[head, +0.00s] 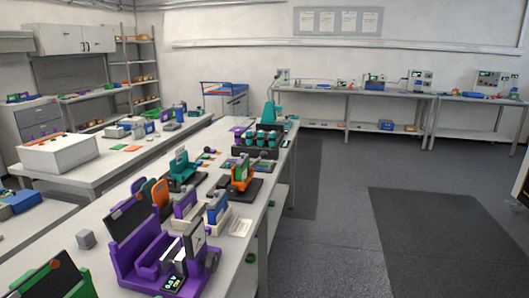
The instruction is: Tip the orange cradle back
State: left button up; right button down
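An orange cradle (241,183) stands on a dark base plate on the long white bench, in the middle of the view. It holds a small dark-and-light item, too small to make out. Its exact tilt cannot be told at this distance. A second orange part (160,194) shows further left, partly hidden behind a large purple device (138,250); I cannot tell what it belongs to. Neither of my grippers can be made out in the head view, and nothing is seen touching the orange cradle.
A similar teal cradle (182,168) stands left of the orange one. Smaller blue-and-white devices (217,208) stand in front. A black rack with teal cups (262,150) is behind. A grey cube (86,239) lies at left. The floor (335,250) right of the bench is clear.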

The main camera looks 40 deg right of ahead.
aim_at(242, 186)
jog(key=i+l, duration=0.3)
jog(key=l, duration=0.2)
jog(key=i+l, duration=0.35)
jog(key=l, duration=0.15)
jog(key=i+l, duration=0.3)
jog(key=l, duration=0.2)
